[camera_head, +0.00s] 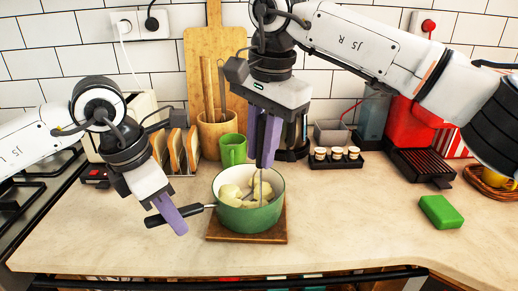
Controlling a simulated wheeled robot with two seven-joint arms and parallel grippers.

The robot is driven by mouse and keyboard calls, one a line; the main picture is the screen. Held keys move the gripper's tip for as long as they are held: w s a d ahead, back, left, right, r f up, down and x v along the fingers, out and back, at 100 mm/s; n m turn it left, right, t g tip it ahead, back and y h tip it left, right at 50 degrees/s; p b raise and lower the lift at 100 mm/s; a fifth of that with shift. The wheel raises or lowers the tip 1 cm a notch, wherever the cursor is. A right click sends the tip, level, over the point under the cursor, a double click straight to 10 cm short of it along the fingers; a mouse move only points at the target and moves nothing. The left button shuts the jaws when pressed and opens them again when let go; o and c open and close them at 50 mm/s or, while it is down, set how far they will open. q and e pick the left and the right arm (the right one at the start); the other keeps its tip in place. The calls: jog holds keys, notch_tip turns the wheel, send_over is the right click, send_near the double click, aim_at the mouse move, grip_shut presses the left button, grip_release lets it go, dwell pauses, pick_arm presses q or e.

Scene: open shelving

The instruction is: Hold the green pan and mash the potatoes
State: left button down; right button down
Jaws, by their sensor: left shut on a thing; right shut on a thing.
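The green pan (250,217) stands on a wooden board (220,235) on the counter, its black handle (190,211) pointing left. Pale potato pieces (231,191) lie inside it. My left gripper (176,219) is shut on the pan's handle, left of the pan. My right gripper (264,160) points down above the pan and is shut on the masher. The masher's thin metal shaft (261,183) reaches down among the potatoes. Its grip is mostly hidden by the purple fingers, and its lower end is hard to make out.
A green mug (232,150) and a wooden utensil pot (217,133) stand behind the pan. A toast rack (178,152) is behind my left gripper. A spice rack (337,160) and green sponge (441,211) are to the right.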

jog(key=shift+w+d+f, duration=0.2)
jog(key=shift+w+d, duration=0.05)
jog(key=shift+w, duration=0.15)
jog(key=shift+d, duration=0.1)
